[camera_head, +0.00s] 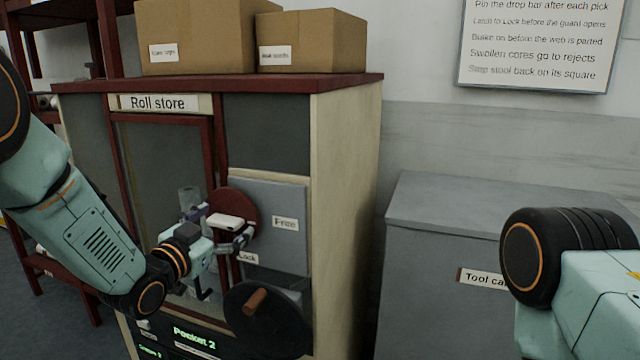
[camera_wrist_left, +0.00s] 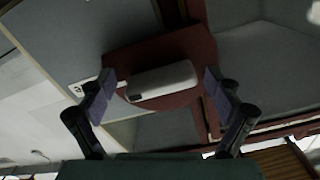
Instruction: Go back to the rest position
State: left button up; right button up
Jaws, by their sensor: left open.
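My left gripper (camera_head: 222,227) is in front of the Roll store cabinet (camera_head: 345,190), its fingers spread apart. Between and just beyond the fingertips is a white latch handle (camera_head: 226,221) on a dark red disc (camera_head: 238,203). In the left wrist view, the open fingers (camera_wrist_left: 157,92) stand on either side of the white handle (camera_wrist_left: 162,82), with visible gaps. The disc also shows there behind the handle (camera_wrist_left: 185,48). My right arm (camera_head: 575,275) enters at the right edge; its gripper is out of view.
A dark round wheel with a brown knob (camera_head: 255,302) sits below the disc. Labels reading Free (camera_head: 285,224) and Lock (camera_head: 247,258) flank the latch. Two cardboard boxes (camera_head: 195,35) stand on top. A grey tool cabinet (camera_head: 430,225) is at the right, near my right arm.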

pick_arm(q)
jog(key=m, duration=0.2)
jog(key=shift+w+d+f+m+b, duration=0.1)
jog(key=shift+f+m+b, duration=0.05)
jog(key=shift+m+b, duration=0.15)
jog(key=shift+m, duration=1.2)
jog(key=shift+m+b, duration=0.55)
jog(key=shift+m, duration=0.65)
jog(key=m, duration=0.3)
jog(key=shift+m+b, duration=0.35)
jog(key=shift+m, duration=0.95)
